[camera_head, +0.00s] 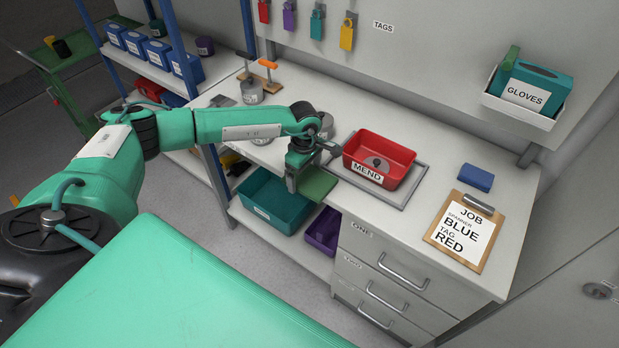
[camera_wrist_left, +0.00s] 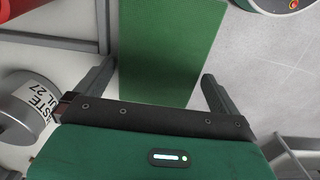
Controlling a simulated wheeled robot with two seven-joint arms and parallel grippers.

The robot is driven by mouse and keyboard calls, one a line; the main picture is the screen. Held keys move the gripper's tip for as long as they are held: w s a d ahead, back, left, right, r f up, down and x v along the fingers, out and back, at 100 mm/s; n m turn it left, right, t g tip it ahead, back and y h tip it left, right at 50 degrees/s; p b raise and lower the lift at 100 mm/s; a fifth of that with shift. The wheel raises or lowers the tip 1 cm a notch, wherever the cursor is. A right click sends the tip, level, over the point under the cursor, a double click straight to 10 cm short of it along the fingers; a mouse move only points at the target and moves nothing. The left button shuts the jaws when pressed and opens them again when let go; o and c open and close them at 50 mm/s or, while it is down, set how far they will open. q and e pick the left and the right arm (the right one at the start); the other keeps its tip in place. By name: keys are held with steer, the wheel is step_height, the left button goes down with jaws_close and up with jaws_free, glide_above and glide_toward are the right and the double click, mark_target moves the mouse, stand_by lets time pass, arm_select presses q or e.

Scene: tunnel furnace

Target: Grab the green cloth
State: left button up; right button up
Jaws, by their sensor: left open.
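The green cloth (camera_head: 319,184) is at the bench's front edge, beside the grey mat under the red MEND tray; the arm partly covers it. In the wrist view the cloth (camera_wrist_left: 172,45) is a flat green rectangle that runs out past the top edge. My left gripper (camera_head: 306,166) is over the cloth. It is open, and in the wrist view its fingertips (camera_wrist_left: 157,72) are on either side of the cloth's near part. I cannot tell whether they touch it. My right gripper is not in view.
The red MEND tray (camera_head: 364,176) stands close to the right of my left gripper. A teal bin (camera_head: 262,213) and a purple bin (camera_head: 322,238) are on the shelf below. A clipboard (camera_head: 448,250) and a blue block (camera_head: 477,178) lie farther right on the bench (camera_head: 425,218).

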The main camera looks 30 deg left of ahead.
arm_select(q)
steer(key=c, duration=0.7)
steer(key=shift+r, duration=0.15)
